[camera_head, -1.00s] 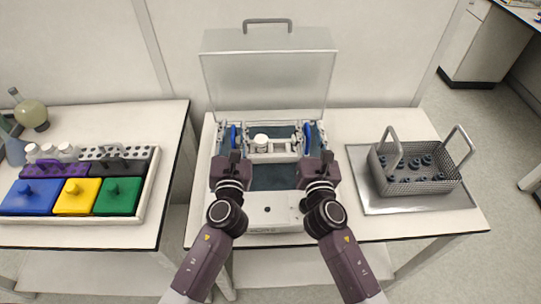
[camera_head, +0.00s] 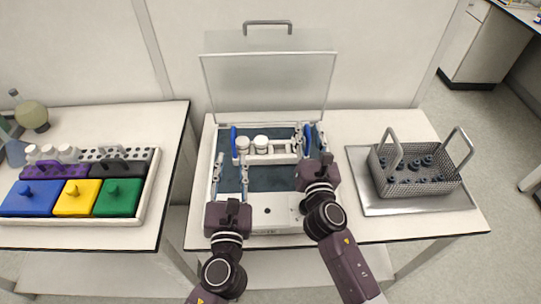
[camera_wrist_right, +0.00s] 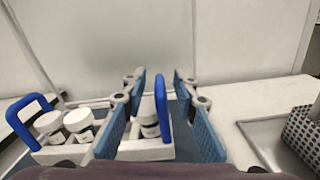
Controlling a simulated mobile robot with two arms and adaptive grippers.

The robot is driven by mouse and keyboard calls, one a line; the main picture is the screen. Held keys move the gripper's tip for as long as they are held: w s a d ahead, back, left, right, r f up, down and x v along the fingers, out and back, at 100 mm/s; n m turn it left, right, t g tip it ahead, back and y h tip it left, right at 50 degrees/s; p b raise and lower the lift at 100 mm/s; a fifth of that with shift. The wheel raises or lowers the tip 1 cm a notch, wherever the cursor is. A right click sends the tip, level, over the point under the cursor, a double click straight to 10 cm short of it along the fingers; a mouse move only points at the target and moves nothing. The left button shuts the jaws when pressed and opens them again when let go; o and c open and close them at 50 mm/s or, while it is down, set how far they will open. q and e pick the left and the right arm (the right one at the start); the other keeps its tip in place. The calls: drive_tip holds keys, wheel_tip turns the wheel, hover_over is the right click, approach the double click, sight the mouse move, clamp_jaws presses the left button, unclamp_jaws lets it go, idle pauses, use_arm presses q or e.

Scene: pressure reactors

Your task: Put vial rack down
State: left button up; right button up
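The white vial rack (camera_head: 285,158) with two blue handles sits inside the open machine (camera_head: 286,211), on its dark floor near the back. White-capped vials stand in it; the right wrist view shows the rack (camera_wrist_right: 145,151) with vials on both sides of my finger. My left gripper (camera_head: 231,162) is open and empty, in front of the left handle (camera_head: 234,141) and apart from it. My right gripper (camera_head: 310,138) is open around the right handle (camera_head: 307,140). In the right wrist view that handle (camera_wrist_right: 162,98) stands between the spread blue finger pads, with gaps visible.
The machine's clear lid (camera_head: 268,88) stands raised behind the rack. A wire basket (camera_head: 425,187) of dark-capped vials is on a metal tray (camera_head: 385,208) at the right. The left table holds a tray (camera_head: 145,205) with coloured blocks, plus flasks.

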drive_tip(key=shift+s, duration=0.2)
use_arm(q)
drive_tip(key=shift+s, duration=0.15)
use_arm(e)
drive_tip(key=s, duration=1.1)
drive_tip(key=shift+s+d, duration=0.3)
drive_tip(key=shift+d, duration=0.1)
use_arm(q)
drive_tip(key=shift+s+f, duration=0.1)
